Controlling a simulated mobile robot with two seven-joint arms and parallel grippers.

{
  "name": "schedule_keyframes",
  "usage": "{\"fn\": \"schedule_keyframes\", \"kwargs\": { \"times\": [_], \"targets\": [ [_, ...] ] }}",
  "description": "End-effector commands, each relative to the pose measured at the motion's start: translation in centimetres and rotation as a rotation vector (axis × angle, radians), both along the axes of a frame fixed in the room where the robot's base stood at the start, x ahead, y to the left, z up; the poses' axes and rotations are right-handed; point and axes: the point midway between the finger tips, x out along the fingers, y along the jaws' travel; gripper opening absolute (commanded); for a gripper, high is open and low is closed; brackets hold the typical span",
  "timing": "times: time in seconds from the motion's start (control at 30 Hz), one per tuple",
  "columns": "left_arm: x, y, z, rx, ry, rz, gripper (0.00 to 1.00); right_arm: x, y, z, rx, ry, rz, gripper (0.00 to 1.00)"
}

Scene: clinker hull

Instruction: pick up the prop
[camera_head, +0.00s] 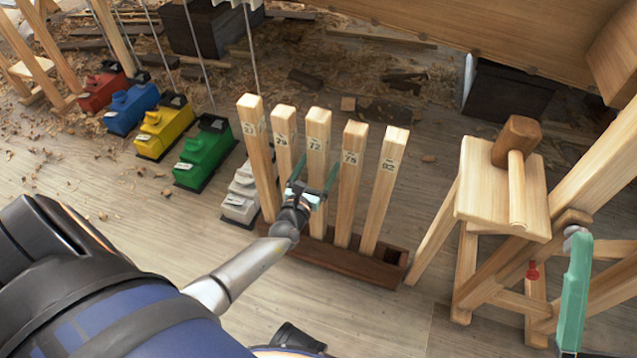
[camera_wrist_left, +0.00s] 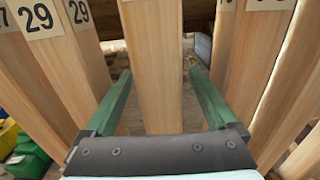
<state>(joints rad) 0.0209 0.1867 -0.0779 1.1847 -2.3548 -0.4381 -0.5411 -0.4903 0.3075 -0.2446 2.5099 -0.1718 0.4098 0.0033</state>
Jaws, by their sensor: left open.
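Several light wooden props stand close together in a row in a dark wooden rack (camera_head: 345,262), each with a number label near the top. My left gripper (camera_head: 312,180) is at the middle prop (camera_head: 318,135), about midway up it. In the left wrist view the jaws (camera_wrist_left: 160,92) are open, with one green finger on each side of this prop (camera_wrist_left: 155,50). There are gaps beside it, the left one narrower. The task does not say which prop is meant. My right gripper is not in view.
Neighbouring props (camera_head: 284,135) and (camera_head: 350,180) stand close on both sides. A stool (camera_head: 475,185) bearing a wooden mallet (camera_head: 516,150) stands right. Coloured blocks, such as a green one (camera_head: 205,150), line the left. Floor in front is clear.

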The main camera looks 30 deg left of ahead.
Motion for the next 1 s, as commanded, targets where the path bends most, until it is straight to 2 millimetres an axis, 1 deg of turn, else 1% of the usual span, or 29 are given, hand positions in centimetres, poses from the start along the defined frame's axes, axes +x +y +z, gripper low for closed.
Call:
{"fn": "schedule_keyframes", "kwargs": {
  "times": [0.07,0.87,1.0],
  "targets": [
    [-0.03,-0.01,0.01,-0.001,0.0,0.0,0.9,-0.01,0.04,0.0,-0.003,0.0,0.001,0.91],
    [-0.05,0.0,0.0,0.0,0.0,0.0,0.0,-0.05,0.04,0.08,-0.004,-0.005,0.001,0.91],
    [-0.05,0.0,0.0,0.0,0.0,0.0,0.0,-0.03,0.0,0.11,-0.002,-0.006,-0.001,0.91]
  ]
}}
